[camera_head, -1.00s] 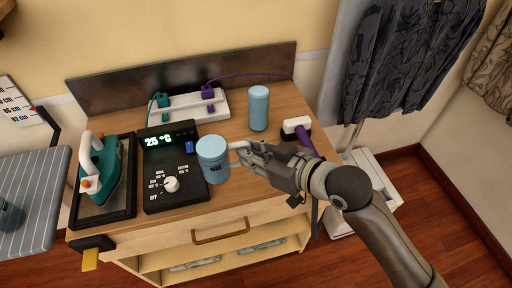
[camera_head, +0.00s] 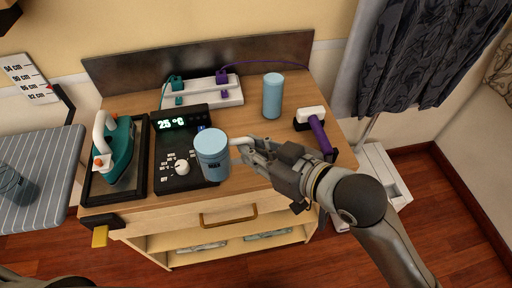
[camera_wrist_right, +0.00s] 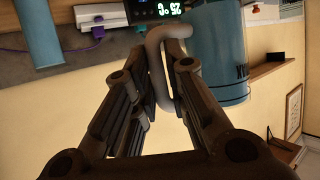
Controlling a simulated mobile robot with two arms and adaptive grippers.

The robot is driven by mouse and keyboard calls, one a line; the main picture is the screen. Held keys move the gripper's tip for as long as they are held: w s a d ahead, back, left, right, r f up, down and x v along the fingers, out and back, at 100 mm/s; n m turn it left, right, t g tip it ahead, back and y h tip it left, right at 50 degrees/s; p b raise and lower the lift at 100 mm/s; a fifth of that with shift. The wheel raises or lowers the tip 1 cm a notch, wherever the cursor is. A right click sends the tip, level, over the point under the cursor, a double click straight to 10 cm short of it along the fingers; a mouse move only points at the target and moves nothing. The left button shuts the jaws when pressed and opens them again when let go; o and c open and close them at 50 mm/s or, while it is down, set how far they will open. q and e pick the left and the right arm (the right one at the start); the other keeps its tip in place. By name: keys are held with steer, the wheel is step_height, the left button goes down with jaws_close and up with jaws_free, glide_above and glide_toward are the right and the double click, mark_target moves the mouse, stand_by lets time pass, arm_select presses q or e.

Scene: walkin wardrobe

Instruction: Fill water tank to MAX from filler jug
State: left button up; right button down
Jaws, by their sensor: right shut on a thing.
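My right gripper (camera_head: 246,148) is shut on the jug's handle, from the right. In the right wrist view the handle (camera_wrist_right: 157,70) sits between the fingers, and the jug's blue side (camera_wrist_right: 215,55) is at the right. A plain blue cylinder (camera_head: 272,96) stands farther back. A bluish see-through vessel (camera_head: 17,187) lies on the ironing board, partly cut off. My left gripper is out of view.
A black control panel (camera_head: 168,180) reading 25 °C adjoins the jug. A teal iron (camera_head: 117,150) rests in a dark tray at left.

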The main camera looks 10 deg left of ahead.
steer(key=shift+r, duration=0.15)
steer(key=w+d+r+m+t+h, duration=0.1)
steer(key=w+d+r+m+h, duration=0.2)
steer(key=d, duration=0.4)
steer(key=w+d+r+m+t+h, duration=0.2)
steer(key=w+d+r+m+h, duration=0.2)
steer(key=d, duration=0.4)
steer(key=w+d+r+m+t+h, duration=0.2)
steer(key=w+d+r+m+h, duration=0.1)
steer(key=d, duration=0.5)
steer(key=shift+w+r+h, duration=0.15)
steer(key=shift+w+h, duration=0.15)
steer(key=shift+w, duration=0.3)
